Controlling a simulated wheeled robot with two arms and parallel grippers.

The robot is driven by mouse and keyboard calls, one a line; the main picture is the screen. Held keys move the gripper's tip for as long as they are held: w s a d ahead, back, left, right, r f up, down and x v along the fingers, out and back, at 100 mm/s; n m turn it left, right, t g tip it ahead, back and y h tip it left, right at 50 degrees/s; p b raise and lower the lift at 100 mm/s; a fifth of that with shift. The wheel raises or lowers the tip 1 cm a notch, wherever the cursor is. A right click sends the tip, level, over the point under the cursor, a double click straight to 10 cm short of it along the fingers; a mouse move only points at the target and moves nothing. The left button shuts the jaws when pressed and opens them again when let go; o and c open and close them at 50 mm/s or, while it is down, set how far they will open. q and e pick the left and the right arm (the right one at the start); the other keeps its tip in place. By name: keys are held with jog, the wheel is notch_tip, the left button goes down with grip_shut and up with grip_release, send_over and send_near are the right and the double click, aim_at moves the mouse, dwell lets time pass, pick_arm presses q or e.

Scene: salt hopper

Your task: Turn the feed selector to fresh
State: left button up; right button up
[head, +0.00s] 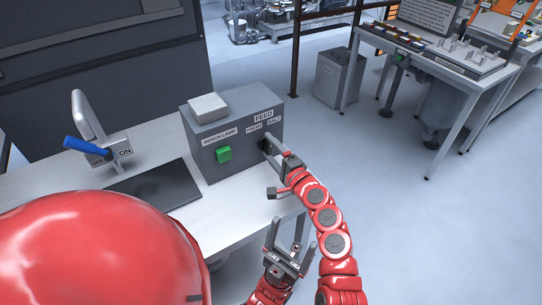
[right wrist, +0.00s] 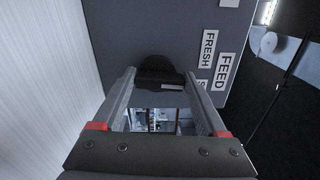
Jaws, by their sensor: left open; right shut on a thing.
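The feed selector is a black knob (right wrist: 158,72) on the grey control box (head: 240,112). The FEED label (head: 263,116) is above it, with a FRESH label (right wrist: 209,50) and a SALT label (head: 274,122). In the right wrist view a finger partly hides the SALT label. My right gripper (right wrist: 160,85) is shut on the knob, one finger on each side. A pale mark on the knob lies toward the SALT side; its exact setting is hard to tell. In the head view the gripper mostly hides the knob. My left gripper (head: 291,240) is open and empty below the right arm.
A green button (head: 224,154) is on the box's front, beside the selector. A blue-handled lever (head: 85,147) with ON and OFF labels stands left on the white bench (head: 225,195). A dark plate (head: 160,186) lies between. Open floor is to the right.

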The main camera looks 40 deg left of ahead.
jog(key=n+b, duration=0.3)
jog(key=f+n+b, duration=0.1)
jog(key=n+b, duration=0.2)
jog(key=b, duration=0.1)
jog(key=shift+s, duration=0.1)
jog(key=shift+r+n+b, duration=0.3)
jog(key=shift+n+b, duration=0.8)
jog(key=shift+b, duration=0.35)
jog(key=o, duration=1.3)
jog(key=v, duration=1.7)
jog(key=shift+d+b, duration=0.15)
jog(key=shift+b, duration=0.25)
